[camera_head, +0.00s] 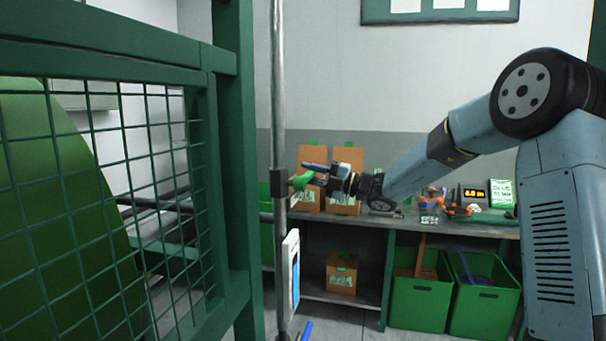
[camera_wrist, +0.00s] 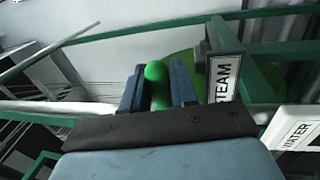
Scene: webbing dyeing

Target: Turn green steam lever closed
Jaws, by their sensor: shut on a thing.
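The green steam lever (camera_wrist: 156,74) stands between the two fingers of my gripper (camera_wrist: 160,88) in the wrist view, and the fingers are shut on it. A sign reading STEAM (camera_wrist: 224,78) is just right of the fingers. In the head view my gripper (camera_head: 314,174) reaches in from the right to the grey vertical pipe. The green lever (camera_head: 302,181) shows there at the fingertips beside the pipe. How far the lever is turned is hard to tell, and part of it is hidden by the fingers.
A green mesh guard (camera_head: 130,180) fills the left. The grey pipe (camera_head: 279,120) stands beside my gripper. A WATER sign (camera_wrist: 296,132) is at lower right in the wrist view. Behind are a workbench (camera_head: 450,228) with boxes and tools, and green bins (camera_head: 420,302) underneath.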

